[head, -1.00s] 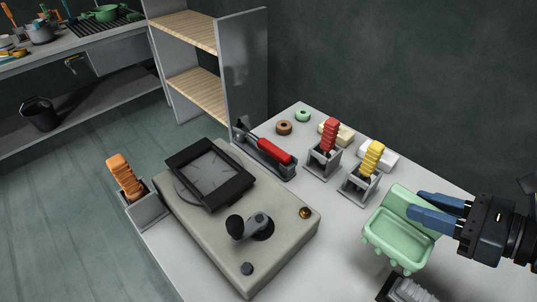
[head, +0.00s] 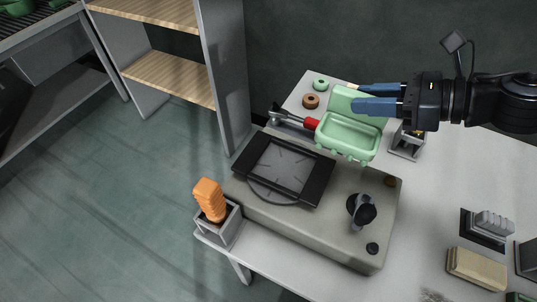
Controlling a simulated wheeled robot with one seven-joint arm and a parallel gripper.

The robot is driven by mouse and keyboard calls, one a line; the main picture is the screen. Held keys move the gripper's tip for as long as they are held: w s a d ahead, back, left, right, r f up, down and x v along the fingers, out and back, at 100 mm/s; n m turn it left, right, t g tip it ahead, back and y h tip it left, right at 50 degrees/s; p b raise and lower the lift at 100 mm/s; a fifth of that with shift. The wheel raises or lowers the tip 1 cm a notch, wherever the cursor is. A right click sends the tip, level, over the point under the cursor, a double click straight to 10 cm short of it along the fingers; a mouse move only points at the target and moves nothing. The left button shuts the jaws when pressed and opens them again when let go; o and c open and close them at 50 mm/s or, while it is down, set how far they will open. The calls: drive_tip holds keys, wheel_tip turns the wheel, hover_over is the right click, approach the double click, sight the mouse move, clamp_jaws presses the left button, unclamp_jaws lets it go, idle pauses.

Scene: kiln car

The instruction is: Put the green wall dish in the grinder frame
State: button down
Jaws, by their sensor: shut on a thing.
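The green wall dish (head: 347,137) is a pale green tray with a tall back plate and small knobs below. My gripper (head: 352,97) is shut on its back plate and holds it in the air, above the back right part of the grinder. The grinder frame (head: 312,181) is a black square frame around a grey round plate with dark radial lines, on top of the beige grinder body (head: 300,221). The frame is empty and lies to the left of and below the dish in the picture. The dish hides part of the table behind it.
An orange-handled tool (head: 209,197) stands in a grey holder at the table's left corner. A red-handled clamp (head: 294,119) lies behind the frame, partly hidden by the dish. A black-knobbed lever (head: 362,209) rises from the grinder's right side. Brown (head: 311,101) and green rings (head: 321,84) lie at the back.

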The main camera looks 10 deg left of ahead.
sight(360, 144)
drive_tip(key=shift+s+a+f+p, duration=0.2)
drive_tip(key=shift+a+f+p, duration=0.15)
drive_tip(key=shift+a+f, duration=1.5)
drive_tip(key=shift+s+a+f+p, duration=0.15)
drive_tip(key=shift+a+f+p, duration=0.25)
drive_tip(key=shift+a+f, duration=1.45)
drive_tip(key=shift+s+a+f+p, duration=0.2)
drive_tip(key=shift+a+f+p, duration=0.15)
drive_tip(key=shift+a+f, duration=1.5)
drive_tip(key=shift+a+r, duration=0.1)
drive_tip(key=c, duration=0.8)
unclamp_jaws()
drive_tip(key=shift+c, duration=0.2)
drive_tip(key=shift+r, duration=0.1)
drive_tip(key=b+v, duration=0.2)
drive_tip(key=v, duration=1)
drive_tip(key=shift+b, duration=0.3)
